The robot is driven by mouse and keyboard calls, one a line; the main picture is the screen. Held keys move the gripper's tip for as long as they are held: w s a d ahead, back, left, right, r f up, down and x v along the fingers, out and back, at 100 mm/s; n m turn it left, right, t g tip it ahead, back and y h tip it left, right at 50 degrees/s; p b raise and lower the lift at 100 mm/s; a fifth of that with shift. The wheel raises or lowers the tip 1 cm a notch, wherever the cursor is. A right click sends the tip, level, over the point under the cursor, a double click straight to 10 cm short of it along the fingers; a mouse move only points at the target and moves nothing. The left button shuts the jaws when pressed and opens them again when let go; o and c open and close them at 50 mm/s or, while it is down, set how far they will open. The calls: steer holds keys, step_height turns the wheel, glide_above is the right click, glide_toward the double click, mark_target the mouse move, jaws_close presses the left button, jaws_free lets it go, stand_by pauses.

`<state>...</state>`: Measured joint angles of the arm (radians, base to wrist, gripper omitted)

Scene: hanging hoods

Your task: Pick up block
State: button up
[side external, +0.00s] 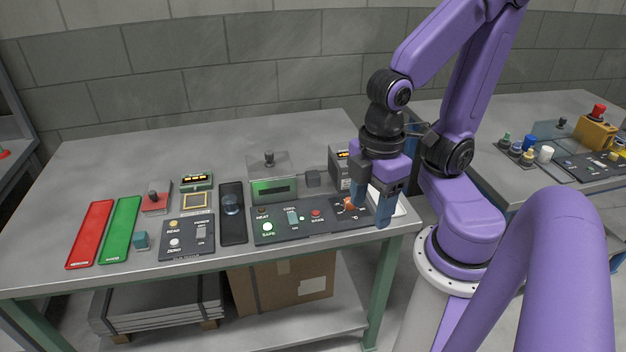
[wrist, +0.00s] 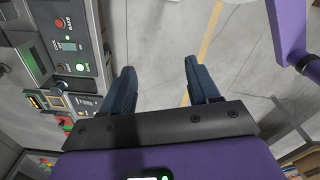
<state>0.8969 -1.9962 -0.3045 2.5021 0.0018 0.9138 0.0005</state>
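A small teal block (side external: 140,240) sits on the grey table (side external: 90,160) near its front left, between the green strip (side external: 120,228) and a dark panel with READ and ZERO buttons (side external: 187,238). I cannot make the block out in the wrist view. My gripper (side external: 370,208) is far to the right of the block, by the table's front right corner, pointing down. In the wrist view my gripper (wrist: 160,68) has its two blue fingers apart, with nothing between them but floor beyond.
A red strip (side external: 90,233) lies left of the green one. Another table (side external: 500,185) is at right. The table's back left is clear.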

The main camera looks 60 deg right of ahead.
steer(key=shift+o, duration=0.4)
steer(key=w+d+f+m+t+y, duration=0.1)
steer(key=w+f+m, duration=0.1)
steer(key=w+m, duration=0.35)
steer(key=w+d+f+m, duration=0.1)
steer(key=w+f+m, duration=0.1)
steer(key=w, duration=0.7)
steer(key=w+d+f+m+t+y, duration=0.1)
steer(key=w+f+m, duration=0.25)
steer(key=w, duration=0.45)
steer(key=m+t+h, duration=0.1)
steer(key=m+h, duration=0.4)
steer(key=m, duration=0.6)
glide_toward(313, 174)
steer(key=f, duration=0.1)
steer(key=shift+w+d+f+h, duration=0.15)
steer(key=shift+w+f, duration=0.1)
steer(key=shift+f, duration=0.35)
steer(key=shift+w+d+f+h, duration=0.15)
steer(key=shift+w+f, duration=0.1)
steer(key=shift+f, duration=0.35)
steer(key=shift+x, duration=3.4)
